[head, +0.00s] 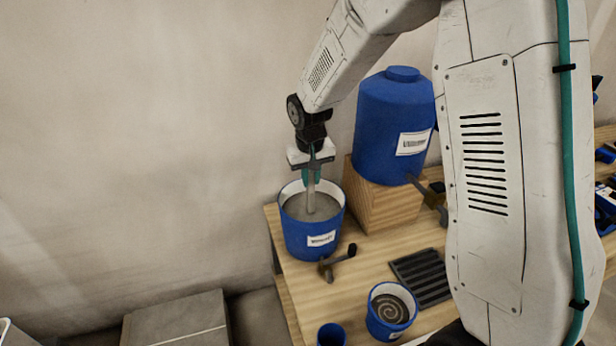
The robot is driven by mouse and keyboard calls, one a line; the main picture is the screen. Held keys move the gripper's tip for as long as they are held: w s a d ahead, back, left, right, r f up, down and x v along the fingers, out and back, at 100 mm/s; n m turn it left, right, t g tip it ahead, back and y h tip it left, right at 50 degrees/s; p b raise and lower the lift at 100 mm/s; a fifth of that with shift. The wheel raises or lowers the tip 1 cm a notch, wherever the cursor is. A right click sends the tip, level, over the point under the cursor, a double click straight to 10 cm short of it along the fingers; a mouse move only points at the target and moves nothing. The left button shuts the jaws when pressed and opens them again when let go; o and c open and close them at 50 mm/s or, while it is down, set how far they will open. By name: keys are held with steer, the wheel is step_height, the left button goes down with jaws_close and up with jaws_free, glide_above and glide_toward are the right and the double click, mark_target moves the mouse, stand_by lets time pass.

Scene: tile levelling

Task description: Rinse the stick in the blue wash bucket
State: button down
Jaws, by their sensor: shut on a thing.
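The blue wash bucket (297,240) stands at the left back corner of the wooden table, with a white label and a pale inner rim. Greyish liquid shows inside it. My gripper (312,180) is above the bucket, pointing down, and is shut on the stick (311,197). The stick is pale and upright, and its lower end is hidden in the grey liquid. It stands near the middle of the bucket, apart from the rim as far as I can see.
A blue water tank (391,125) with a tap sits on a wooden block (372,203) right of the bucket. A dark clamp-like piece (336,263), a black slotted tray (423,278), a small bucket with swirled grey mix (391,310) and a blue cup (331,335) are in front.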

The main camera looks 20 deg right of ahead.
step_height(320, 180, up, 14)
steer(key=shift+f, duration=0.25)
stand_by(0.9)
steer(key=shift+r, duration=0.1)
stand_by(0.3)
